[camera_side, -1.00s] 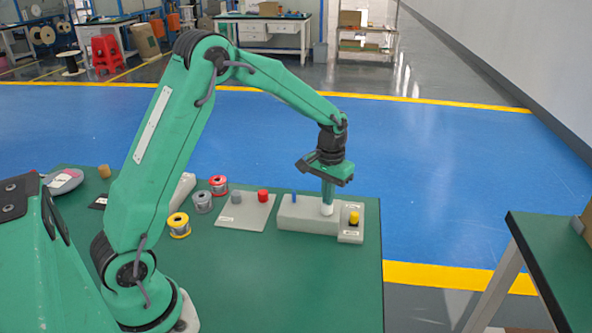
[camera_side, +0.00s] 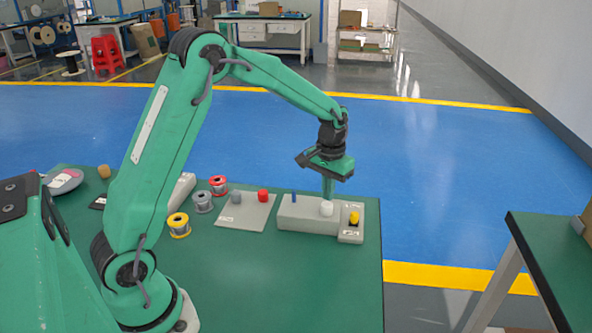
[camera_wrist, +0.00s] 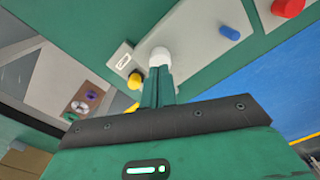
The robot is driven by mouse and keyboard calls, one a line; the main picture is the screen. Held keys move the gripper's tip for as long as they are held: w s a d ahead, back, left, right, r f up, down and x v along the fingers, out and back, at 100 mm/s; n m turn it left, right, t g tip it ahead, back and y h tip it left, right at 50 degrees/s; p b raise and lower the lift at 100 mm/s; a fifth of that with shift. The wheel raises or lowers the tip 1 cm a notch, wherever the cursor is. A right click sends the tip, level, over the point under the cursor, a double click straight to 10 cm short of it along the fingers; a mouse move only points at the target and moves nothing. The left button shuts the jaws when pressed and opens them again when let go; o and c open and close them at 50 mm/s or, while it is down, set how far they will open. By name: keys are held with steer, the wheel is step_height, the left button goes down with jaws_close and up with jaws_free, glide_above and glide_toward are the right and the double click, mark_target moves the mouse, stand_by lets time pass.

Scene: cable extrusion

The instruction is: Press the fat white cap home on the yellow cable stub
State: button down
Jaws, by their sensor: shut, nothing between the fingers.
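The fat white cap (camera_side: 326,208) sits upright at the right end of the long grey block. It also shows in the wrist view (camera_wrist: 159,56), just beyond the fingertips. The yellow cable stub is not visible; I cannot tell what lies under the cap. My gripper (camera_side: 328,196) is shut and empty, pointing down just above or behind the cap. In the wrist view its closed fingers (camera_wrist: 161,70) end at the cap's near edge. I cannot tell whether they touch it.
A blue stub (camera_side: 294,198) stands on the same block. A yellow piece (camera_side: 354,218) sits on a small grey holder at the right. A red cap (camera_side: 263,196) and a grey cap (camera_side: 236,197) stand on a plate to the left. The green table's front is clear.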

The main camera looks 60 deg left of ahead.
mark_target(326, 205)
steer(key=shift+r, duration=2.75)
steer(key=s+d+r+m+t, duration=0.1)
steer(key=s+d+r+t, duration=0.25)
steer(key=s+r, duration=0.75)
steer(key=s+d+f+m+t, duration=0.1)
steer(key=s+d+m+t, duration=0.1)
steer(key=s, duration=1.2)
steer(key=shift+s+f, duration=0.15)
steer(key=shift+s, duration=0.05)
